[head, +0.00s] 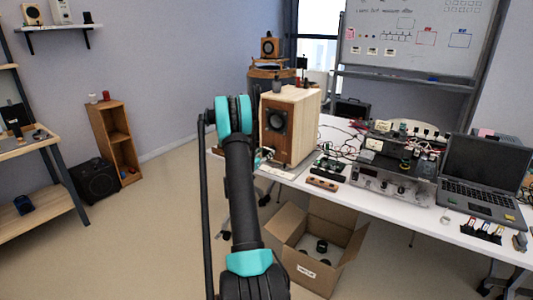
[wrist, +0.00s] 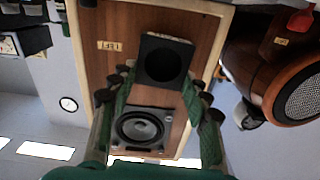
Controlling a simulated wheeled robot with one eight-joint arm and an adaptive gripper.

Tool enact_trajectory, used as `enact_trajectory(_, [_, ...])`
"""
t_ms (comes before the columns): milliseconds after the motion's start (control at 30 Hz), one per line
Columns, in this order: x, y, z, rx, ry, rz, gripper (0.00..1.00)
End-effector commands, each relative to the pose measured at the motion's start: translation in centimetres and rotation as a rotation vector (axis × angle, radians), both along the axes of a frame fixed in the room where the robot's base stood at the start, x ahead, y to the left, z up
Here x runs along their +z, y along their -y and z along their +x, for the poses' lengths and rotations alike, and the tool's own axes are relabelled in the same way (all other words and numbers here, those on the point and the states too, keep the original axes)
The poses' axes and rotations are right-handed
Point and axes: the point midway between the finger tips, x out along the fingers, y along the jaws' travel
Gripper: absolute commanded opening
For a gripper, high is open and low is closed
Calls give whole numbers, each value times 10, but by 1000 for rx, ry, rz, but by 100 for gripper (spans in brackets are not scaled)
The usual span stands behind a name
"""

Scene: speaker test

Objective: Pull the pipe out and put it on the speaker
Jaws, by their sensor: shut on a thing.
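The wooden speaker (head: 300,115) stands on the left end of the white table, its round driver facing my arm. In the wrist view the speaker's front (wrist: 100,25) appears upside down, with a small label and a black driver. The pipe (wrist: 163,62) shows there as a black square flange with a round dark opening. My gripper (wrist: 158,84) has its green-padded fingers on both sides of the flange and is shut on the pipe. I cannot tell how far the pipe is out of the speaker. In the head view, my arm hides most of the gripper and the pipe.
An open cardboard box (head: 317,245) with dark items stands on the floor below the table (head: 335,191). Right of the speaker are circuit boards, wires, an amplifier-like unit (head: 385,182) and a laptop (head: 485,170). A rounded brown speaker (wrist: 285,85) is close by in the wrist view.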

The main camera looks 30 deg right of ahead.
Motion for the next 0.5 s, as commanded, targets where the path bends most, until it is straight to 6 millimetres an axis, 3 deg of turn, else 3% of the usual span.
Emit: enact_trajectory(500, [0,-17,-7,-1,0,0,15])
